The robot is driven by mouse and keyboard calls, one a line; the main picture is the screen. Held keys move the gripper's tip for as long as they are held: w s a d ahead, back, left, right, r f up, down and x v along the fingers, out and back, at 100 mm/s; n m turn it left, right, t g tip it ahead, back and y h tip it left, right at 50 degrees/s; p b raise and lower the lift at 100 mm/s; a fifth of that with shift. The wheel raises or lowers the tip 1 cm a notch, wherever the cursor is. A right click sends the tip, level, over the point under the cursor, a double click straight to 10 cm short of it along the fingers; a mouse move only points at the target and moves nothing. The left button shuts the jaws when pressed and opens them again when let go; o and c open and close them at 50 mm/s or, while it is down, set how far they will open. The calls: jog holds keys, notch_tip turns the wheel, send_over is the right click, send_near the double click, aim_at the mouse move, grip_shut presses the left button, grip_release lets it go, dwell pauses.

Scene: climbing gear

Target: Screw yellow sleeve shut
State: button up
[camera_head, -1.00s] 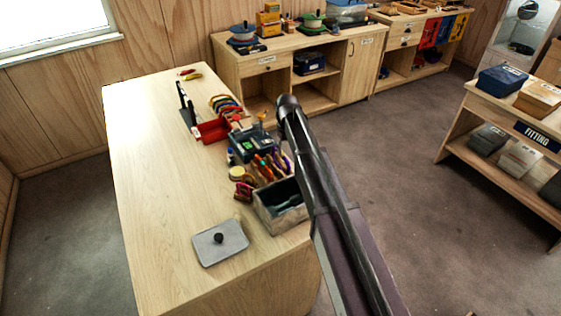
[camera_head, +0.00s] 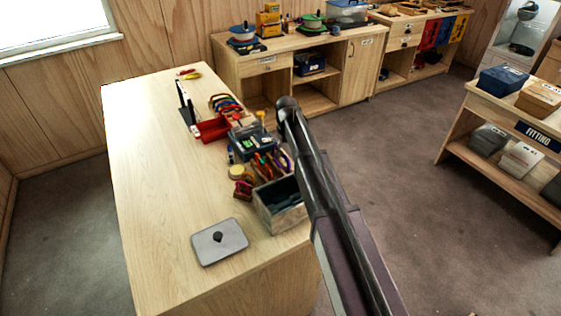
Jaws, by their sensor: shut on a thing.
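My dark arm (camera_head: 325,200) rises from the lower right, and its bend lies over the right edge of the workbench (camera_head: 150,170). My gripper does not show; the view holds only the arm links. A small yellow piece (camera_head: 262,116) stands just left of the arm's bend, beside the blue-green case. I cannot tell whether it is the yellow sleeve, or whether any sleeve is open or shut. A row of coloured carabiner-like loops (camera_head: 222,103) lies farther back, too small to read.
A red tray (camera_head: 213,129), a blue-green case (camera_head: 246,143) and an open grey-wood box (camera_head: 262,217) line the bench's right side. A grey lid (camera_head: 219,242) with a dark knob lies near the front. The bench's left half is clear. A shelf unit (camera_head: 505,135) stands at right.

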jog(key=shift+w+d+f+b, duration=0.1)
jog(key=shift+w+f+b, duration=0.05)
jog(key=shift+f+b, duration=0.3)
dwell(0.5)
jog(key=shift+s+a, duration=0.6)
jog(key=shift+a, duration=0.25)
jog(key=shift+f, duration=0.1)
jog(key=shift+s+r+p, duration=0.15)
jog(key=shift+r+p, duration=1.3)
jog(key=shift+p, duration=0.05)
jog(key=shift+w+d, duration=0.6)
jog(key=shift+d, duration=0.25)
